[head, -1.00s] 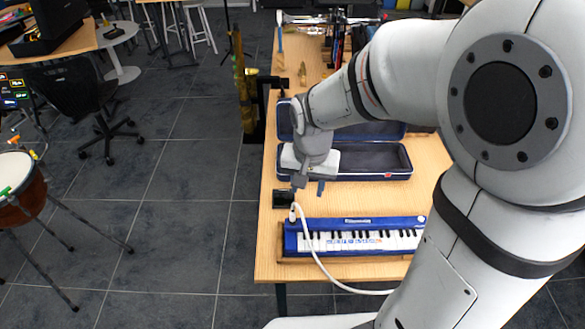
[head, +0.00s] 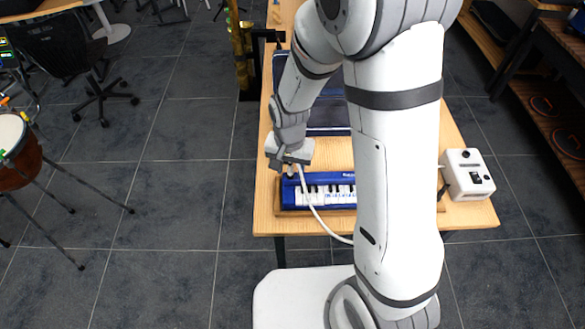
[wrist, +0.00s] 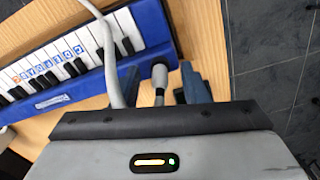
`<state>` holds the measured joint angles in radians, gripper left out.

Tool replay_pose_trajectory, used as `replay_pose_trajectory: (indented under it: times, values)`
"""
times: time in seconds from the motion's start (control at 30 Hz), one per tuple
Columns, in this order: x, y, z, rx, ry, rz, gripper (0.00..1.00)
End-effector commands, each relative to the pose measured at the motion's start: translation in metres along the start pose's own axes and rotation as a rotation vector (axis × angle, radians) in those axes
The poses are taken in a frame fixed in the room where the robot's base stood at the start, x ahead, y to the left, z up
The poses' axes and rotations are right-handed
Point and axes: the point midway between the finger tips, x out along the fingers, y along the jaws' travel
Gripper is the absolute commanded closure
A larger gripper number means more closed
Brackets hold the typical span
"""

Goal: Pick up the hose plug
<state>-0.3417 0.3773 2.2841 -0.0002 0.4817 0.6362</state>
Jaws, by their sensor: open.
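The hose plug (wrist: 159,76), a dark grey knob with a paler stem, shows in the wrist view by the left end of the blue keyboard (wrist: 75,62). My gripper (wrist: 158,70) is open, with one blue-grey finger on each side of the plug. I cannot tell whether either finger touches it. The white hose (wrist: 106,45) runs close beside the left finger and over the keyboard. In the head view, my gripper (head: 288,172) is above the left end of the keyboard (head: 318,190) and hides most of the plug.
The keyboard lies on the wooden table (head: 264,205) near its left edge. An open dark blue case (head: 328,116) lies behind it, partly hidden by my arm. A white device (head: 466,173) stands at the table's right side.

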Motion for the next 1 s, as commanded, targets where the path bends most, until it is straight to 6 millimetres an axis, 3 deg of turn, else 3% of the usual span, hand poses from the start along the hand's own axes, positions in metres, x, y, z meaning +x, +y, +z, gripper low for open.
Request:
replay_pose_trajectory:
  times: [0.23, 0.7, 1.0]
  values:
    - [0.0012, 0.0001, -0.0004, 0.000, 0.001, -0.001, 0.60]
    - [0.0009, 0.0004, -0.0006, 0.001, 0.001, -0.001, 0.99]
    - [0.0006, 0.0005, -0.0008, 0.002, 0.001, -0.001, 1.00]
